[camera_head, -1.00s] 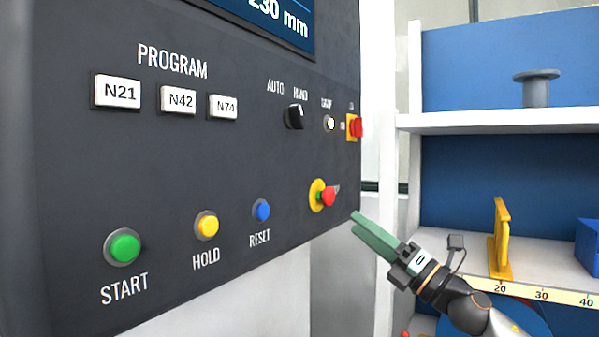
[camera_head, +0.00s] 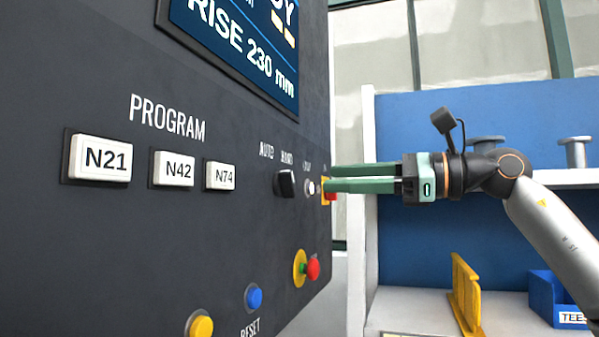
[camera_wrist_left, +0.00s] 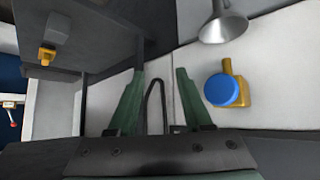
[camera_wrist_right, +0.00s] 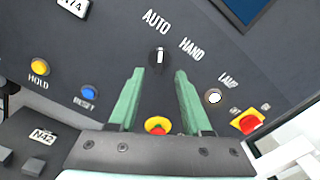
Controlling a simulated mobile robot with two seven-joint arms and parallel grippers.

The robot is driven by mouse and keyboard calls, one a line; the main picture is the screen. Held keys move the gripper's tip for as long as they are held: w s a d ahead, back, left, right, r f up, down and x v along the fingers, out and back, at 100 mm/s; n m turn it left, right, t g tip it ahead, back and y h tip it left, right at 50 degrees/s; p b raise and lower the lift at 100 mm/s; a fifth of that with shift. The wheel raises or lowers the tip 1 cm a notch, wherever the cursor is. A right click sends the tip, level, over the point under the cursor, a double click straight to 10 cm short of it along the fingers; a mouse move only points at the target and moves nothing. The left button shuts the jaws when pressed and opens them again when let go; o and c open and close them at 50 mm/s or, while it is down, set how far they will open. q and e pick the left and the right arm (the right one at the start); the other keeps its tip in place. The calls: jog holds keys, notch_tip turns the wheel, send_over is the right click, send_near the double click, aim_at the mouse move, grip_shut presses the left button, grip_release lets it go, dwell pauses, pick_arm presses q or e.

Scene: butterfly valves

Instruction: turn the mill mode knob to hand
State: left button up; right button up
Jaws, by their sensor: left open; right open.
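The mill mode knob (camera_head: 285,184) is a black rotary knob on the dark panel, under the labels AUTO and HAND. In the right wrist view the knob (camera_wrist_right: 160,57) shows a white mark; which label it points at is hard to tell. My right gripper (camera_head: 327,177) is open and empty, level with the knob and to its right, its green fingers toward the panel. In the right wrist view the knob lies just beyond and between the fingertips, apparently untouched. My left gripper (camera_wrist_left: 160,72) is open and empty, away from the panel, in its own wrist view.
A lamp button (camera_wrist_right: 213,97) and a red switch on yellow (camera_wrist_right: 247,122) sit right of the knob. A red emergency button (camera_head: 313,268) is below. Program buttons (camera_head: 174,169) are left. A shelf (camera_head: 400,305) stands behind my right arm.

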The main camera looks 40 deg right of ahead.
aim_at(293, 180)
jog(key=p+x, duration=0.2)
jog(key=x, duration=0.5)
jog(key=shift+w, duration=0.1)
grip_shut()
dwell(0.5)
